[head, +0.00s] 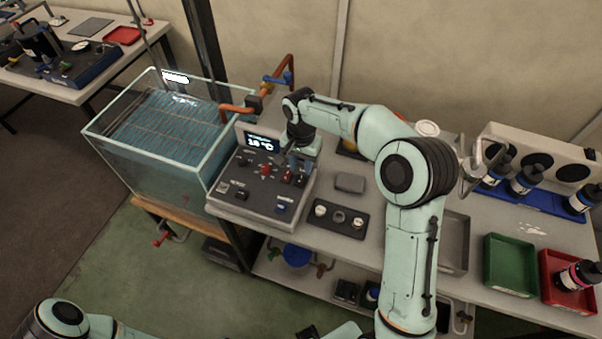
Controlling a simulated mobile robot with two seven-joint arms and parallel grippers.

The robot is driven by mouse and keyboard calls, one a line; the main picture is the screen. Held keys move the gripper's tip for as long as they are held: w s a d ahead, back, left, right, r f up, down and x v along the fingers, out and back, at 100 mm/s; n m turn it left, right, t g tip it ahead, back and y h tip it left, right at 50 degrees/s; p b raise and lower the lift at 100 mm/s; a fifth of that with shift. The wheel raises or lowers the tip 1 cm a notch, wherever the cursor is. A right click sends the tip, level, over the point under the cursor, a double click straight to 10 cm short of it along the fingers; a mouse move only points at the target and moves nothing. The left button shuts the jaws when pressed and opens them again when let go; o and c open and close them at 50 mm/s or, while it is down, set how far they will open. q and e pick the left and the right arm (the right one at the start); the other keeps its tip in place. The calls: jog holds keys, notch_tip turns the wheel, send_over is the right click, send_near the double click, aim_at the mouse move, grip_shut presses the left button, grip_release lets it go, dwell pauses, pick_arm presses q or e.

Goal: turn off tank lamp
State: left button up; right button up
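The glass tank (165,140) of blue water stands at the left of the bench. A lit white lamp (176,78) shows at its back rim. The grey control box (255,205) beside the tank has a lit display (262,143) reading about 18 °C, a red knob (265,169) and several small switches. My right gripper (296,164) points down over the right side of the box, at its upper controls. Its fingers are small and partly hidden, so I cannot tell their opening or any contact. My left arm shows at the bottom left; its gripper is out of view.
An orange pipe (290,70) with a blue valve rises behind the box. A dark plate with round knobs (341,218) lies right of the box. Green (510,262) and red (550,290) trays and several bottles stand further right. My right arm spans the bench middle.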

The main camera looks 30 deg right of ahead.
aim_at(301, 178)
pick_arm(q)
jog(key=shift+f, duration=0.2)
pick_arm(e)
jog(key=shift+f, duration=2.2)
jog(key=shift+c, duration=0.3)
grip_shut()
jog(key=h+b, duration=0.1)
jog(key=b, duration=0.1)
jog(key=t+b, duration=0.1)
jog(key=b, duration=0.2)
jog(key=t+h+b, duration=0.1)
jog(key=b, duration=0.2)
jog(key=shift+s+a+f+h, duration=0.2)
jog(key=shift+s+a+h, duration=0.1)
jog(key=shift+a, duration=0.1)
jog(key=shift+r+b, duration=0.1)
jog(key=shift+b, duration=0.4)
pick_arm(q)
jog(key=s+f, duration=0.4)
jog(key=f, duration=0.5)
jog(key=shift+f+g, duration=0.25)
jog(key=shift+g, duration=0.05)
pick_arm(e)
jog(key=shift+r, duration=0.1)
